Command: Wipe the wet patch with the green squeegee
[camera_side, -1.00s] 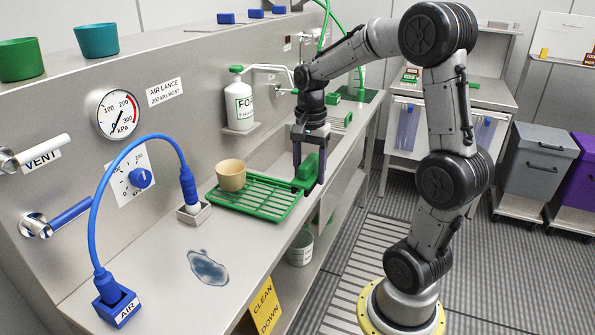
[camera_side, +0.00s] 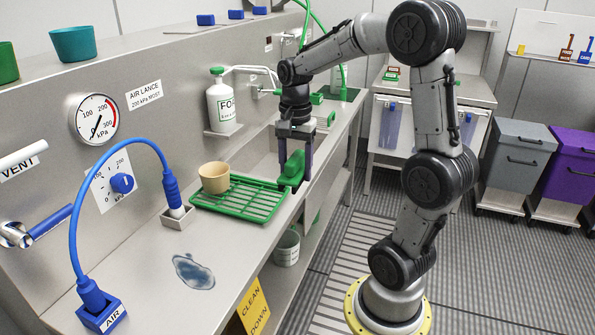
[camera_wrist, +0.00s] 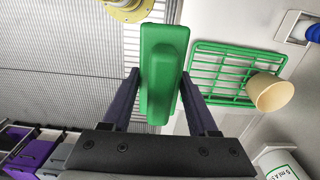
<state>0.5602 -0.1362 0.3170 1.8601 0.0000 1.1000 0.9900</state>
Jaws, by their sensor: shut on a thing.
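The green squeegee (camera_side: 292,170) is between the fingers of my gripper (camera_side: 295,165), at the right end of the green rack, close to the bench's front edge. In the wrist view the squeegee (camera_wrist: 163,65) lies between both dark fingers of my gripper (camera_wrist: 160,90), which are shut on it. Its underside and any contact below are hard to tell. The wet patch (camera_side: 193,271) is a dark, glossy bluish blot on the steel bench, nearer the side camera than the rack and apart from the squeegee. It does not show in the wrist view.
A tan cup (camera_side: 214,178) stands on the green wire rack (camera_side: 245,211). A blue hose (camera_side: 75,215) arches from the AIR block (camera_side: 101,309) to a socket beside the rack. A foam bottle (camera_side: 221,103) stands behind. Bare bench surrounds the patch.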

